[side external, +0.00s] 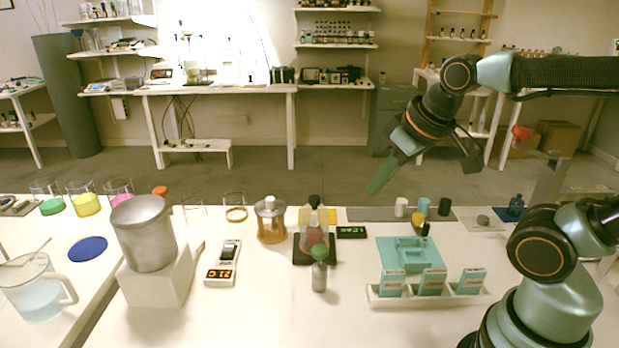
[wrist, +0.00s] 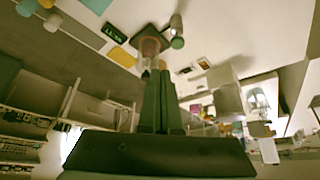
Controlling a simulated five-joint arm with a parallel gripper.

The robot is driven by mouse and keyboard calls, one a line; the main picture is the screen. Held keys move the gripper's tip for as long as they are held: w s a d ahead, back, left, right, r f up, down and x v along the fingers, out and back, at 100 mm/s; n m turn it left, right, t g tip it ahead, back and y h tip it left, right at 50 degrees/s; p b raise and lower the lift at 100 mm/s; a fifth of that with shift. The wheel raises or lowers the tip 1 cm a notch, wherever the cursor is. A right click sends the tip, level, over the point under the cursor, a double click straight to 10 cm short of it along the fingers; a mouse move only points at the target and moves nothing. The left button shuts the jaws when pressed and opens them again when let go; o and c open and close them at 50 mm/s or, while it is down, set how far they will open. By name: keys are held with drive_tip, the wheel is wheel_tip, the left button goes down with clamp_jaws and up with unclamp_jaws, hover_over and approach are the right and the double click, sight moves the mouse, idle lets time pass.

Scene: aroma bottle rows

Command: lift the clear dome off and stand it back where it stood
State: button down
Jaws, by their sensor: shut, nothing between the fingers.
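The clear dome (side external: 313,219), with a dark knob on top, stands upright on a black square base (side external: 315,258) at the middle of the table. A pinkish-brown rounded thing shows inside or behind its clear wall. My gripper (side external: 371,190) is in the air, above and to the right of the dome in the side view, apart from it. Its green fingers are together and hold nothing. In the wrist view the finger tips (wrist: 160,70) partly cover a pinkish round shape (wrist: 150,45), which seems to be the dome area.
A grey bottle with a green cap (side external: 319,274) stands just in front of the base. A small black display (side external: 351,232) and a yellow card (side external: 333,215) lie close by. An amber jar (side external: 271,222) stands left. A teal tray (side external: 408,253) and white box rack (side external: 430,297) are right.

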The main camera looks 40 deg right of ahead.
idle(0.4)
unclamp_jaws()
drive_tip(key=shift+w, duration=0.1)
